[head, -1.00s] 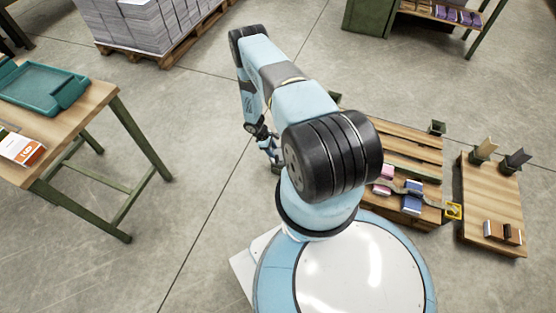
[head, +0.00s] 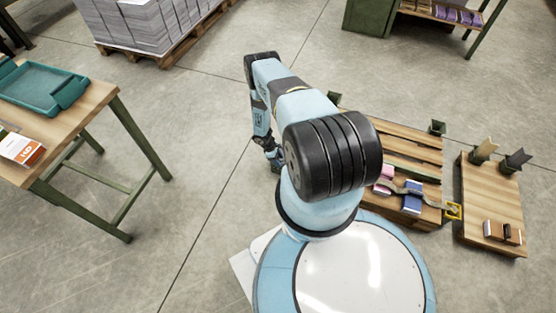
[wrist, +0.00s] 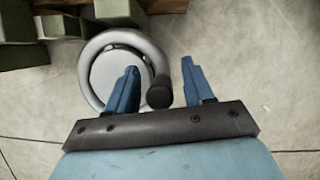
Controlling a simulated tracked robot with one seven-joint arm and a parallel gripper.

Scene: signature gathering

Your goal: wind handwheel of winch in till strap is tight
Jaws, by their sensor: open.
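The handwheel (wrist: 88,50) shows in the wrist view as a grey ring around a paler disc, with a black knob (wrist: 159,92) at its right side. My gripper (wrist: 159,68) is open, with one blue finger on each side of the knob; the left finger overlaps the wheel's rim in the picture. I cannot tell whether either finger touches the knob. In the head view my arm hides the wheel and the winch. The grey-brown strap (head: 428,200) lies over a bundle on the slatted wooden pallet, with a yellow buckle or hook (head: 453,211) at its right end.
The pallet (head: 410,141) has green corner posts. A wooden board (head: 483,208) with small blocks and two upright pieces is at the right. A workbench (head: 70,135) with a teal tray (head: 38,88) stands at the left. Open floor (head: 190,150) lies between.

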